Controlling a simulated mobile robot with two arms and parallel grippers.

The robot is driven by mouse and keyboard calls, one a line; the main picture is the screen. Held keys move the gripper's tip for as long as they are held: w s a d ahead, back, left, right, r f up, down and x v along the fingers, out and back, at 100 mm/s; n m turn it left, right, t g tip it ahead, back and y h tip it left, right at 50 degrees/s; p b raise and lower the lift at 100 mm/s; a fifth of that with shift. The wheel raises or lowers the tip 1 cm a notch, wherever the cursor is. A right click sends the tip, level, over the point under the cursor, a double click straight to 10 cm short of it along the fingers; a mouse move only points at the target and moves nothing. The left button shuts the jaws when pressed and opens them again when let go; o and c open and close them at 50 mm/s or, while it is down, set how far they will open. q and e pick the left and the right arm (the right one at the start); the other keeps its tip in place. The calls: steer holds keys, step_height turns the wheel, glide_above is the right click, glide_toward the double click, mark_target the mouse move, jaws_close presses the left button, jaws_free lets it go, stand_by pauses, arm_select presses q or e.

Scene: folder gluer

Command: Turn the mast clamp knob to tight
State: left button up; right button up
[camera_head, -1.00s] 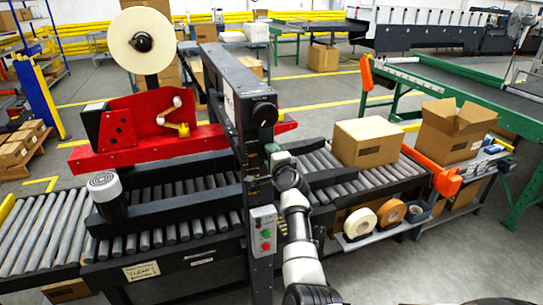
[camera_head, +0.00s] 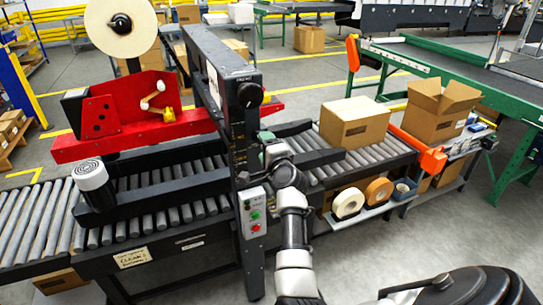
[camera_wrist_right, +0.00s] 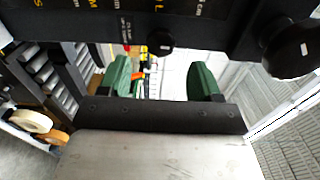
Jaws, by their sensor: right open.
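A round black knob (camera_head: 250,95) sits on the front of the dark mast (camera_head: 222,80) of the taping machine. In the right wrist view, a large black knob (camera_wrist_right: 290,48) with a white mark is at the upper right, and a smaller knob (camera_wrist_right: 160,40) is on the lettered scale plate at top centre. I cannot tell the clamp setting. My right gripper (camera_head: 268,148) is beside the mast, below the upper knob. Its green fingers (camera_wrist_right: 161,80) are apart with nothing between them; both knobs are outside them. My left gripper is out of view.
A control box (camera_head: 254,212) with green and red buttons is on the mast below my gripper. A closed carton (camera_head: 354,122) sits on the rollers at right. Tape rolls (camera_head: 348,203) lie on a low shelf. The red tape unit (camera_head: 120,115) stands left of the mast.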

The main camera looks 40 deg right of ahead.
steer(key=v, duration=0.4)
steer(key=shift+s, duration=0.2)
steer(key=shift+a+f, duration=0.1)
